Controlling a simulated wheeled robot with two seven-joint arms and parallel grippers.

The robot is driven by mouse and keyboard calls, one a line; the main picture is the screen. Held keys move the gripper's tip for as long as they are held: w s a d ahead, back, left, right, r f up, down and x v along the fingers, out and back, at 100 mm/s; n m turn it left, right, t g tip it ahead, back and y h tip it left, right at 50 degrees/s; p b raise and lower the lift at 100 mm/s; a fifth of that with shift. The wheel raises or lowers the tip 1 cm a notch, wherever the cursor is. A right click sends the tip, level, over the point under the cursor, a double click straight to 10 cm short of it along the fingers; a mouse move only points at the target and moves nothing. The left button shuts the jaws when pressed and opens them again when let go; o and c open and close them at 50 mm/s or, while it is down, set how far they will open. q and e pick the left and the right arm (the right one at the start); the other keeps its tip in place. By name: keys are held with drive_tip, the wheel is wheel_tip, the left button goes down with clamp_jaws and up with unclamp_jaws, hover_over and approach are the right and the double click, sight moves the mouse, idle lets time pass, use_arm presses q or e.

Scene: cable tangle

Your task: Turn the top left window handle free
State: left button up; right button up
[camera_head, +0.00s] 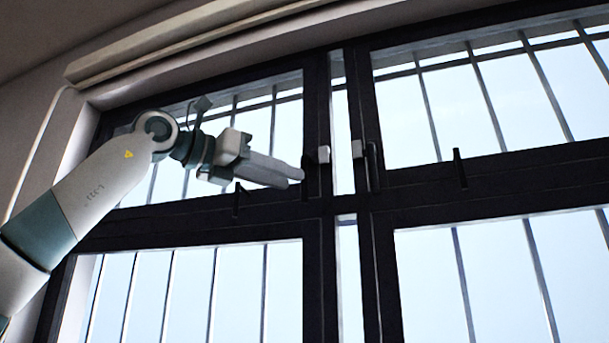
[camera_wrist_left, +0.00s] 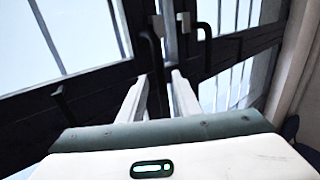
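The top left window's handle (camera_head: 310,168) is a dark piece on the dark frame next to a pale block (camera_head: 323,154), in the head view. It is hard to make out against the frame and partly hidden by my fingers. My left gripper (camera_head: 298,178) reaches in from the left, with its tips close to this handle. The left wrist view shows its two pale fingers (camera_wrist_left: 160,80) apart with nothing between them. Two dark handles, one (camera_wrist_left: 148,46) on the left and one (camera_wrist_left: 205,30) on the right, stand beyond the tips; contact cannot be told. My right gripper is not in view.
A second dark handle (camera_head: 372,165) with a pale block (camera_head: 357,149) is on the right window. Short dark levers (camera_head: 237,200) (camera_head: 460,168) stick up from the lower rails. Bars stand behind the panes. A beige ledge (camera_head: 170,45) runs above.

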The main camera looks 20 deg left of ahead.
sight(304, 183)
use_arm(q)
drive_tip(key=p+x, duration=0.2)
drive_tip(key=x, duration=0.3)
drive_tip(key=shift+w+d, duration=0.2)
drive_tip(key=shift+w, duration=0.15)
clamp_jaws()
